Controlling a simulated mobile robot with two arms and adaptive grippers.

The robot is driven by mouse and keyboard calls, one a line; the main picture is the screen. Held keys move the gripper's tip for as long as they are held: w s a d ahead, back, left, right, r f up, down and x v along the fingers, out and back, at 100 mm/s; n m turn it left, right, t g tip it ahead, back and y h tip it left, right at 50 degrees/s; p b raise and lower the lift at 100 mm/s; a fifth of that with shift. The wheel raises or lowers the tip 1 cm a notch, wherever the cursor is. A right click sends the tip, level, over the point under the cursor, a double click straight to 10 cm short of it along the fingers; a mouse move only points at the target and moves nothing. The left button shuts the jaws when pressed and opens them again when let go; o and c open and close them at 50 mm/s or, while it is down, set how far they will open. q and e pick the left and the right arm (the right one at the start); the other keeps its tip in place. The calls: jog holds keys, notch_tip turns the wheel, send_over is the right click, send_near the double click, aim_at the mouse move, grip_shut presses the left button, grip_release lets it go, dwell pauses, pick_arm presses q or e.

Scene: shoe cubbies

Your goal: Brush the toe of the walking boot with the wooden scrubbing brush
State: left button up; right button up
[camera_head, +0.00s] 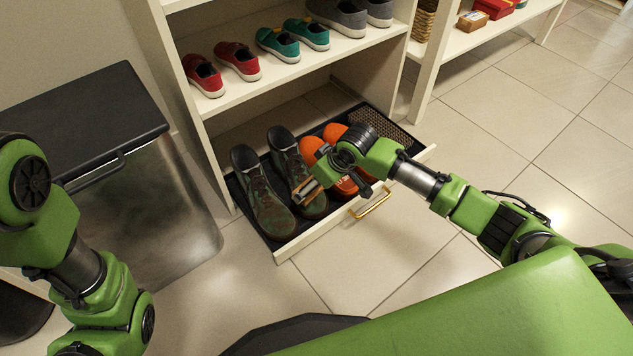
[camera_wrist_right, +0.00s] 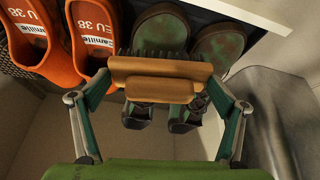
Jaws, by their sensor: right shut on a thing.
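The walking boots, dark green with brown patches, stand side by side in the pulled-out drawer. The left boot (camera_head: 264,200) is fully visible; the right boot (camera_head: 288,155) is partly covered by my right gripper (camera_head: 310,188). That gripper is shut on the wooden scrubbing brush (camera_head: 304,191). In the right wrist view, the brush (camera_wrist_right: 155,88) lies across the jaws (camera_wrist_right: 158,97), dark bristles facing the boots. The bristles overlap the toe of the boot beside the orange shoes (camera_wrist_right: 162,30); I cannot tell whether they touch. My left gripper is out of view.
Orange shoes (camera_head: 343,182) stand right of the boots in the drawer (camera_head: 290,245), which has a brass handle (camera_head: 374,202). Red shoes (camera_head: 238,60) and teal shoes (camera_head: 292,40) sit on the shelf above. A metal bin (camera_head: 150,195) stands at left. Tiled floor in front is clear.

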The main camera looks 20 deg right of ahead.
jog(key=shift+f, duration=0.55)
dwell(0.5)
